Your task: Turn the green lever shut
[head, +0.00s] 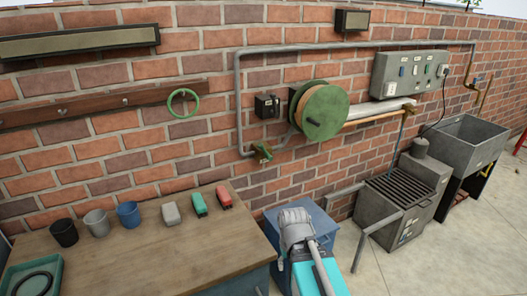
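A small valve with a green lever (263,152) sits low on the brick wall, at the lower end of a grey pipe (239,100). It is left of and below a green hose reel (325,112). The lever is small in the picture, and I cannot tell its exact angle. Part of my own arm shows at the bottom centre, below the valve and apart from it. I cannot make out my gripper's fingers.
A wooden workbench (150,255) at left holds several cups and small blocks. A blue cabinet (325,228) stands behind my arm. A grilled grey unit (400,190) and a sink (465,140) stand right. A green ring (171,104) hangs from a rail. Floor is clear at lower right.

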